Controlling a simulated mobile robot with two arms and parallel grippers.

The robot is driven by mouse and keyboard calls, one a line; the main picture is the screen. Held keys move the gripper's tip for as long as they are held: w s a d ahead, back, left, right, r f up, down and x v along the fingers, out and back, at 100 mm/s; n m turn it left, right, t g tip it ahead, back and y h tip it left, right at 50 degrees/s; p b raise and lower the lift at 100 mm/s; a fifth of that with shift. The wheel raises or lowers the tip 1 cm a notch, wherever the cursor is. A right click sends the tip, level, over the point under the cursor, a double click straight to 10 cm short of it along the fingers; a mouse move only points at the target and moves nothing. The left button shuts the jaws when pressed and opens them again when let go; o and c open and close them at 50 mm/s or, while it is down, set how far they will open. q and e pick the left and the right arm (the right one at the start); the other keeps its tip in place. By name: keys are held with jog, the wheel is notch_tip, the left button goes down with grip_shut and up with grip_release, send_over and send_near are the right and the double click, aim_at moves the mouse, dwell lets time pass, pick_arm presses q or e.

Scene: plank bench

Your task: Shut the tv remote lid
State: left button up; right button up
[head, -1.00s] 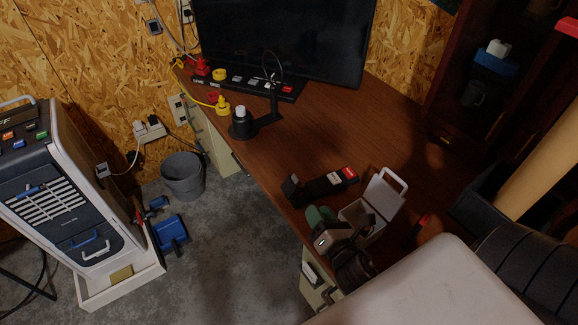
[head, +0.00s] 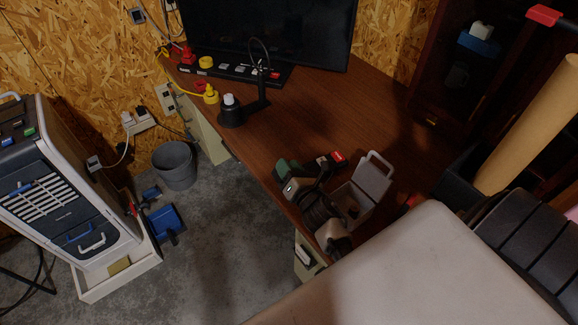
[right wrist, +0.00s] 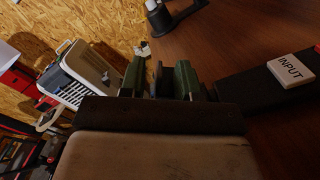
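The tv remote (head: 322,161) is a dark bar with a white and a red button on the brown desk; my right gripper partly hides it. In the right wrist view, a dark bar (right wrist: 244,89) with a white INPUT button lies right of the fingers. My right gripper (head: 288,168), with green fingers, is at the remote's left end. In the wrist view (right wrist: 160,82) its fingers stand apart. A dark upright piece, possibly the lid (right wrist: 164,84), shows between them with gaps; I cannot tell if they touch it. My left gripper is not in view.
A grey box (head: 346,205) with its handled lid (head: 375,172) raised stands close right of my right gripper. A black lamp-like stand (head: 231,116) and a button strip lie farther back before the monitor (head: 270,35). The mid-desk is clear.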

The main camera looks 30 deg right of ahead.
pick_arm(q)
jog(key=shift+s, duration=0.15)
pick_arm(e)
grip_shut()
jog(key=shift+s+d+f+m, duration=0.15)
jog(key=shift+d+m, duration=0.2)
jog(key=shift+m, duration=0.25)
jog(key=shift+w+d+f+m, duration=0.1)
jog(key=shift+d+m, duration=0.25)
jog(key=shift+m, duration=0.25)
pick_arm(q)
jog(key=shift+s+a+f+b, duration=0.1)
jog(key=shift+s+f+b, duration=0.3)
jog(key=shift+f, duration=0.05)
pick_arm(e)
jog(key=m, duration=0.1)
jog(key=d+f+m, duration=0.1)
jog(key=m, duration=0.1)
jog(key=shift+s+d, duration=0.1)
jog(key=shift+d, duration=0.15)
grip_release()
